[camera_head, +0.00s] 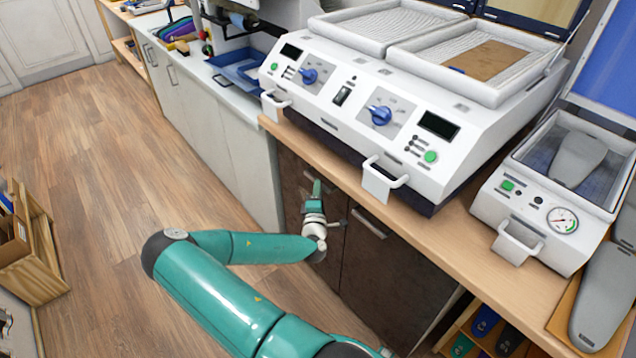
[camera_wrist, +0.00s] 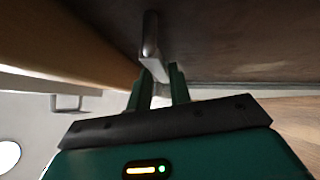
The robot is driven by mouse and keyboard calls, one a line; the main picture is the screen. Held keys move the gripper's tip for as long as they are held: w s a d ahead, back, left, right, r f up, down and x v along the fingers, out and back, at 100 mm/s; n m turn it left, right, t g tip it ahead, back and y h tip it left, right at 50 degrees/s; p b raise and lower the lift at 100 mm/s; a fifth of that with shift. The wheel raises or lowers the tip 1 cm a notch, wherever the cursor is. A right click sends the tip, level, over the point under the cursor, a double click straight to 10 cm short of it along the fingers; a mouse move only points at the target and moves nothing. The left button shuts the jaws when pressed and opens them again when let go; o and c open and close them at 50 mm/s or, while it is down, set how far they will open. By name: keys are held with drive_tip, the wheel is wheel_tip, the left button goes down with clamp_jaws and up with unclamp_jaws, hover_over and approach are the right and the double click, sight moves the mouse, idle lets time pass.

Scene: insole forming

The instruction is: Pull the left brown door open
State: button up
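The left brown door (camera_head: 294,197) is a dark panel under the wooden counter, and it looks flush with the cabinet front. Its surface also shows in the wrist view (camera_wrist: 235,42). Its metal handle (camera_wrist: 150,45) stands out from the door and runs down between my fingertips. My gripper (camera_head: 316,190) is at this door, just under the counter edge; in the wrist view its two green fingers (camera_wrist: 162,80) sit close on both sides of the handle, with little gap. My gripper hides most of the handle in the head view.
The right brown door (camera_head: 385,275) with its own handle (camera_head: 370,222) is beside it. White cabinets (camera_head: 215,135) adjoin on the left. The counter edge (camera_head: 400,222) overhangs above, carrying a white forming machine (camera_head: 405,110). The wooden floor (camera_head: 120,190) in front is open, with a wooden crate (camera_head: 45,260) at far left.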

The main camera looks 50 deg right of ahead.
drive_tip(key=shift+x, duration=1.55)
clamp_jaws()
drive_tip(key=shift+a, duration=0.1)
